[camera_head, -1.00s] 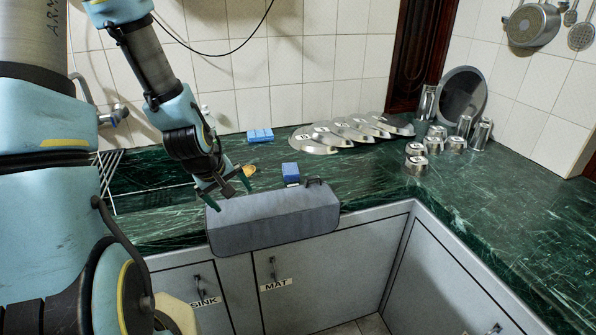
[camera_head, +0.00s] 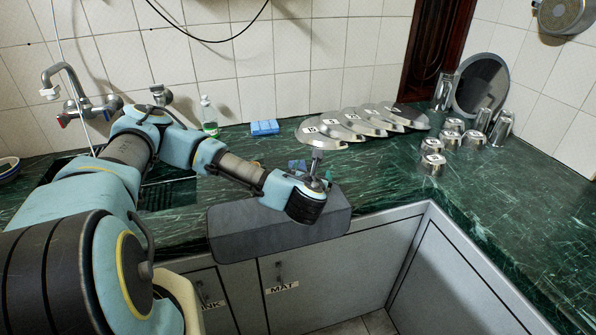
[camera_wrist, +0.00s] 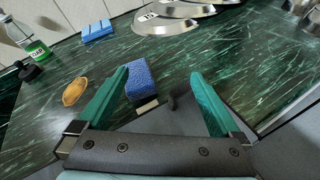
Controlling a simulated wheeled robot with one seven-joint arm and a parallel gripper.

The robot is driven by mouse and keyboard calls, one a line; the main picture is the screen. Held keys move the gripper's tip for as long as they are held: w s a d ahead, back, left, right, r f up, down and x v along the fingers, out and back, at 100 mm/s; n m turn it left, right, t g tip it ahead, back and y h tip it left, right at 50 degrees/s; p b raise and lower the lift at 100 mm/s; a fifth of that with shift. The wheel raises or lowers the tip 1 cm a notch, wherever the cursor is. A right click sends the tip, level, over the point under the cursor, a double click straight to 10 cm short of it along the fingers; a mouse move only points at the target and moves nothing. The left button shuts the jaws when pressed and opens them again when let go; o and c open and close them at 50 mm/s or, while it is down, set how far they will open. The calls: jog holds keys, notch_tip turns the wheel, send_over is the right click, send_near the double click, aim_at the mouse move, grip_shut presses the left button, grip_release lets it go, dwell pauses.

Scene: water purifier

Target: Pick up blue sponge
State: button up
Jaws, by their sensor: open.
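A second, flat blue item (camera_head: 264,128) lies against the wall and also shows in the wrist view (camera_wrist: 97,31).
A brown oval piece (camera_wrist: 75,91) lies left of the sponge. A bottle (camera_head: 208,116) stands by the wall. Several metal plates (camera_head: 318,133) and steel cups (camera_head: 432,160) are behind and right.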

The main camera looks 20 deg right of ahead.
jog(key=n+y, duration=0.1)
jog(key=n, duration=0.1)
jog(key=a+n+y, duration=0.1)
jog(key=n, duration=0.1)
jog(key=a+f+n+y, duration=0.1)
jog(key=shift+w+a+f+n+t, duration=0.1)
jog(key=shift+w+a+n+t, duration=0.1)
jog(key=shift+n+t, duration=0.2)
jog(key=p+x, duration=0.2)
jog(key=x, duration=0.3)
jog(key=shift+w, duration=0.1)
jog(key=shift+w+f+p, duration=0.1)
jog(key=shift+w+p, duration=0.35)
jog(key=shift+w, duration=0.1)
jog(key=p+x, duration=0.2)
jog(key=x, duration=0.1)
jog(key=shift+w+a, duration=0.1)
jog(key=shift+w, duration=0.1)
jog(key=shift+w+f, duration=0.4)
jog(key=c, duration=1.3)
